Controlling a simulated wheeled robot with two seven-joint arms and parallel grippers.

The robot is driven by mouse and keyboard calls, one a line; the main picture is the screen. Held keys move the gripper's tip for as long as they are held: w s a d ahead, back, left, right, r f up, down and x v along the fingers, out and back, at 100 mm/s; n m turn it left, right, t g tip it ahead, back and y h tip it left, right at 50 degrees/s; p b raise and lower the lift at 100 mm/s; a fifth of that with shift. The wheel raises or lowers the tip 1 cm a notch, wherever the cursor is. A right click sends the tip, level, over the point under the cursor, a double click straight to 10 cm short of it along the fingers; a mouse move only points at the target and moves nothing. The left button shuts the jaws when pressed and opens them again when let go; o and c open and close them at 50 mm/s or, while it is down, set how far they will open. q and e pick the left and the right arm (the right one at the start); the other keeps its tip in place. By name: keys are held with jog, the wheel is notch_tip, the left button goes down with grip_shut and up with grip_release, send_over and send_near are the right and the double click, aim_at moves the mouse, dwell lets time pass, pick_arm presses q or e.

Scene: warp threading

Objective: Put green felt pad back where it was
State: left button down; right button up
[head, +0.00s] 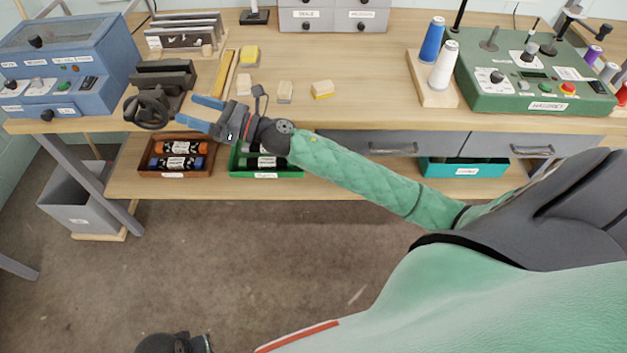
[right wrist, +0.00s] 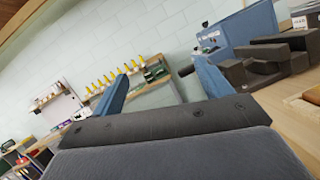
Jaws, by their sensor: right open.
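I cannot pick out a green felt pad in either view. My right gripper (head: 189,108) reaches in over the front of the workbench, with its two blue fingers apart and nothing visible between them. It is just right of the dark round handwheel at the bench edge. In the right wrist view the blue fingers (right wrist: 160,73) are spread, with the dark gripper body filling the lower part. My left gripper's fingers do not show; only a dark part, probably of my left arm, shows at the bottom edge of the head view.
On the workbench (head: 380,115) are a dark clamp with handwheel (head: 150,110), small yellow-and-pale blocks (head: 322,89), a blue machine (head: 65,60), thread cones (head: 443,66) and a green control box (head: 530,80). A brown bin (head: 150,170) and green bin (head: 290,173) sit below.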

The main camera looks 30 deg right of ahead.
jog(key=s+d+f+m+h, duration=0.3)
jog(key=f+m+h, duration=0.35)
jog(key=m, duration=0.35)
jog(key=s+d+f+m+h, duration=0.3)
jog(key=s+f+m+h, duration=0.15)
jog(key=f+m, duration=0.5)
jog(key=s+d+f+m+h, duration=0.35)
jog(key=f+m+h, duration=0.2)
jog(key=m, duration=0.55)
jog(key=s+a+f+m+g, duration=0.1)
jog(key=s+f+m+g, duration=0.4)
jog(key=s, duration=0.7)
jog(key=s+a+f+m+g, duration=0.1)
jog(key=s+f+m+g, duration=0.4)
jog(key=s, duration=0.8)
notch_tip(320, 180, down, 2)
jog(key=shift+f+g+y, duration=0.2)
jog(key=shift+g+y, duration=0.15)
jog(key=shift+g, duration=0.85)
jog(key=shift+s, duration=0.1)
